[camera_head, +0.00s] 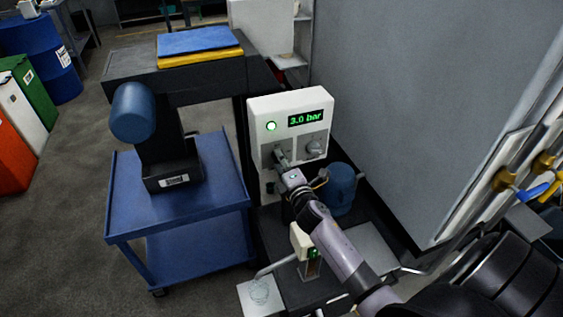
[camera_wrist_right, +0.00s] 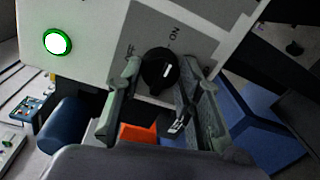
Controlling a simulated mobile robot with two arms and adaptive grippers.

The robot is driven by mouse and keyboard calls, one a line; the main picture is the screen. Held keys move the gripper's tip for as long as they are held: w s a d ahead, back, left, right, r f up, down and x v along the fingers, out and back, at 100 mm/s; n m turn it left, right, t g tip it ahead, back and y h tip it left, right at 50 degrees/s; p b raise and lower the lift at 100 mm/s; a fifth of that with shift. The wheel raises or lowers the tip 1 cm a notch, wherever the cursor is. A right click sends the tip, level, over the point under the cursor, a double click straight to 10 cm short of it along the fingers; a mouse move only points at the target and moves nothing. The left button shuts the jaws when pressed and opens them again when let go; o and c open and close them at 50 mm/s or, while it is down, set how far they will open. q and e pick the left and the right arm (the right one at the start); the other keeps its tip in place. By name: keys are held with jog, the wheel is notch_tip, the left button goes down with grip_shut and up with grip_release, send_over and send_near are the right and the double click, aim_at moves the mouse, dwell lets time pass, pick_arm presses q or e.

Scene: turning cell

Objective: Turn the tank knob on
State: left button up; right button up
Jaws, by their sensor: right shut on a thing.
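A white control panel (camera_head: 262,108) in the head view shows a "3.0 bar" display (camera_head: 306,119), a lit green lamp (camera_head: 271,126) and a second knob (camera_head: 315,148) at the right. My right gripper (camera_head: 281,160) is at the panel's left knob and mostly hides it there. In the right wrist view the black knob (camera_wrist_right: 157,71) sits between the fingers of my right gripper (camera_wrist_right: 162,82), which is shut on it. The knob has a white mark, and an "ON" label (camera_wrist_right: 174,33) shows inverted above it. The lamp (camera_wrist_right: 58,42) glows green-rimmed. My left gripper is out of view.
A blue cart (camera_head: 218,180) carrying a black-and-blue device (camera_head: 134,113) stands left of the panel. A small blue tank (camera_head: 341,187) is below the panel at the right. A large grey cabinet wall (camera_head: 400,120) bounds the right side. Floor at the left is open.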

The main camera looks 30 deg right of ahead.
dwell(0.4)
jog(key=o, duration=1.2)
jog(key=shift+c, duration=0.2)
jog(key=v, duration=1.2)
jog(key=shift+a, duration=0.1)
